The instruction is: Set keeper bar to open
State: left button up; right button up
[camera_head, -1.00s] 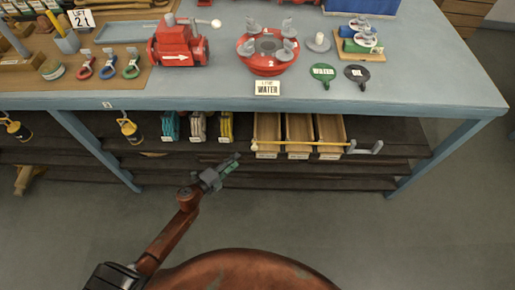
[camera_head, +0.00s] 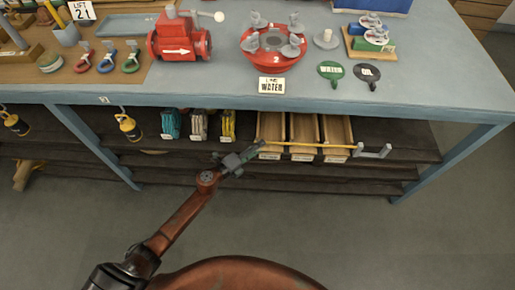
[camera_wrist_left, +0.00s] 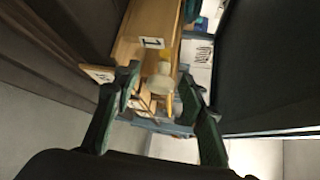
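The keeper bar (camera_head: 310,145) is a thin yellow bar. It runs across the front of the wooden bins on the shelf under the bench, with a grey bracket (camera_head: 373,152) at its right end. My left gripper (camera_head: 257,150) is at the left end of the bar, partly covering that end. In the left wrist view its green fingers (camera_wrist_left: 158,86) are apart. A pale rounded knob (camera_wrist_left: 160,80) shows between them, with a bit of yellow behind it; contact cannot be told. My right gripper is not in view.
The blue bench edge (camera_head: 400,108) overhangs the shelf, and a bench leg (camera_head: 440,160) stands at right. Wooden bins (camera_head: 303,130) lie behind the bar. Coloured coils (camera_head: 198,125) sit left of them. The floor in front is clear.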

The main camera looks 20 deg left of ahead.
pick_arm(q)
jog(key=shift+c, duration=0.5)
grip_shut()
